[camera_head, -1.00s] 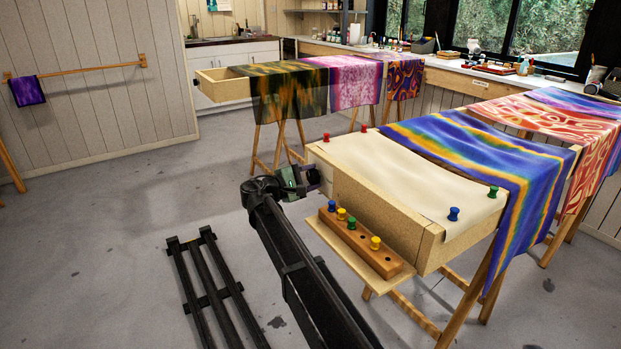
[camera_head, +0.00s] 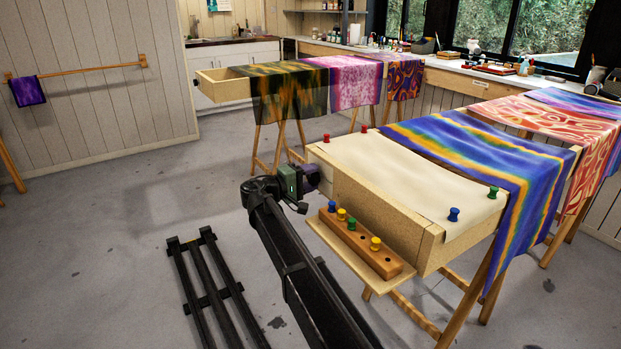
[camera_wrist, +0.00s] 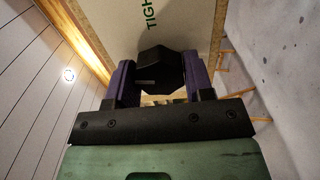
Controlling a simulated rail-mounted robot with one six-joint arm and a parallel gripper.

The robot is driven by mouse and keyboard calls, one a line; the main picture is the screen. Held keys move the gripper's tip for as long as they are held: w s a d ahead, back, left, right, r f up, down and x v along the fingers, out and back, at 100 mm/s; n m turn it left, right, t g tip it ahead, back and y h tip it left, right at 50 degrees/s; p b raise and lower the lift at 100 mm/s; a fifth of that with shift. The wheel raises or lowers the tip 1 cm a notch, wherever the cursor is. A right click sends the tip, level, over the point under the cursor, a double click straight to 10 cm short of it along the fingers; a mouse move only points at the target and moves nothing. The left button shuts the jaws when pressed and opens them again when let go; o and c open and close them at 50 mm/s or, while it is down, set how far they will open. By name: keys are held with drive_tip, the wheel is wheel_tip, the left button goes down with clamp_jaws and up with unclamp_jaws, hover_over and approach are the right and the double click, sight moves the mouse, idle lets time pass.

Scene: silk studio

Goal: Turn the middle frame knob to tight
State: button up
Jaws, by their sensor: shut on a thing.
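The black, faceted frame knob (camera_wrist: 163,72) is between my gripper's purple fingers (camera_wrist: 157,80) in the wrist view. The fingers are shut on its sides. A short pale line on the knob's face points to picture left. Green lettering, of which "TIGH" shows (camera_wrist: 151,14), is on the pale frame panel just beyond the knob. In the head view my gripper (camera_head: 311,178) is at the near left end of the frame with cream silk (camera_head: 400,172); the knob is hidden there.
A wooden peg rack (camera_head: 362,243) with colored pushpins juts from the frame's near side, close to my arm. Colored pins hold the cream silk. Other silk-draped frames stand behind and to the right. The floor at left is open.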

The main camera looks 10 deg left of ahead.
drive_tip(key=o, duration=0.9)
drive_tip(key=shift+o, duration=0.2)
drive_tip(key=v, duration=1.1)
